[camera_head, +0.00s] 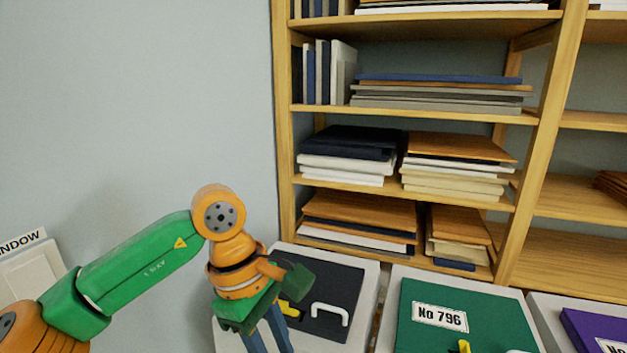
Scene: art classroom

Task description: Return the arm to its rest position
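My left arm comes in from the lower left, green and orange, bent at an orange elbow-like joint. My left gripper (267,341) points down at the bottom of the picture, in front of a black panel (339,287) with a white handle. Its two blue-grey fingers stand apart with nothing seen between them, so it looks open. The fingertips are cut off by the lower edge. My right arm and gripper are not in view.
A wooden shelf unit (283,120) with stacked boards and books stands behind. A green case (463,318) labelled No 796 and a purple case (592,328) lie to the right. A WINDOW sign (22,243) is at far left. The wall area above the arm is clear.

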